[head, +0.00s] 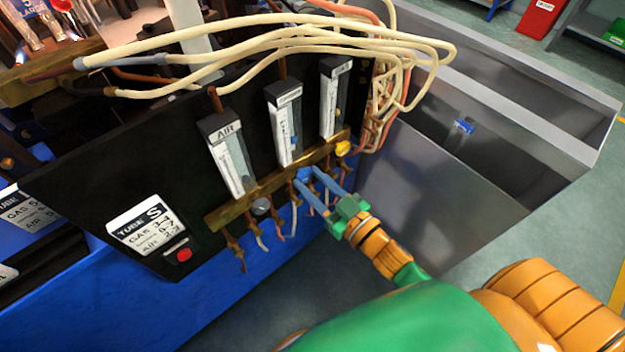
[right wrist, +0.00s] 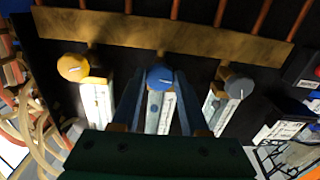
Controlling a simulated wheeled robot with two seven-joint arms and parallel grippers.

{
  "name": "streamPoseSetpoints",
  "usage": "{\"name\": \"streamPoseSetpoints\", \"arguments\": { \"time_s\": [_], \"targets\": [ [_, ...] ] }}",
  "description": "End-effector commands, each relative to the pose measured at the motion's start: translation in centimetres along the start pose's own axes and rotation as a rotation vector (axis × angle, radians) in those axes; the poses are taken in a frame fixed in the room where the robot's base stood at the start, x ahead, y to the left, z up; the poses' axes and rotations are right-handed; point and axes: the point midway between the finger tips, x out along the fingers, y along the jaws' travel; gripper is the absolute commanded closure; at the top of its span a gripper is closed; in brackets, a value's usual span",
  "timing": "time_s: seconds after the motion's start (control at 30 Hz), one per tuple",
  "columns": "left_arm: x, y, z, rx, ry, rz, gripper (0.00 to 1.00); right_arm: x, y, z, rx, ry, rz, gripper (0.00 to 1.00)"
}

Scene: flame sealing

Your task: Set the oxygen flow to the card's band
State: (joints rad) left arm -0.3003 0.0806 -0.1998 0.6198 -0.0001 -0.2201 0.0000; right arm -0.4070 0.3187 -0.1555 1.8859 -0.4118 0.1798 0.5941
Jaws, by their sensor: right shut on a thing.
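The black panel carries three flowmeters: one marked AIR (head: 231,160) at left, a middle one (head: 287,125) and a right one (head: 334,95). Their fine print and float levels are too small to read. A blue knob (right wrist: 160,76) sits under the middle flowmeter. My right gripper (head: 307,178) is shut on this blue knob, one blue finger on each side, as the right wrist view shows. A white card (head: 147,226) headed TUBE S lists GAS, a middle line and AIR with bands I cannot read surely. My left gripper is not in view.
A yellow knob (head: 343,148) and a grey knob (head: 261,206) flank the blue one closely on the brass rail (head: 228,211). Cream hoses (head: 330,40) arch above the panel. A red button (head: 184,255) is below the card. A metal bin (head: 440,190) stands at right.

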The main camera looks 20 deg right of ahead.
Motion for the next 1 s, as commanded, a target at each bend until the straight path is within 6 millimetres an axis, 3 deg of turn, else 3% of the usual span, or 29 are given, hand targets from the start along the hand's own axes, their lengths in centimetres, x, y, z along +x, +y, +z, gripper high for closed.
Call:
{"name": "streamPoseSetpoints", "arguments": {
  "time_s": [0.27, 1.0],
  "targets": [
    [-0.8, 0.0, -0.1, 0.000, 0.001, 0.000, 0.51, 0.0, 0.0, -0.1, -0.173, -0.002, 0.001, 1.00],
    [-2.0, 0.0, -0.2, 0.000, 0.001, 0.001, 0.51, 0.0, 0.1, 0.0, -0.859, -0.001, 0.000, 1.00]
  ]
}}
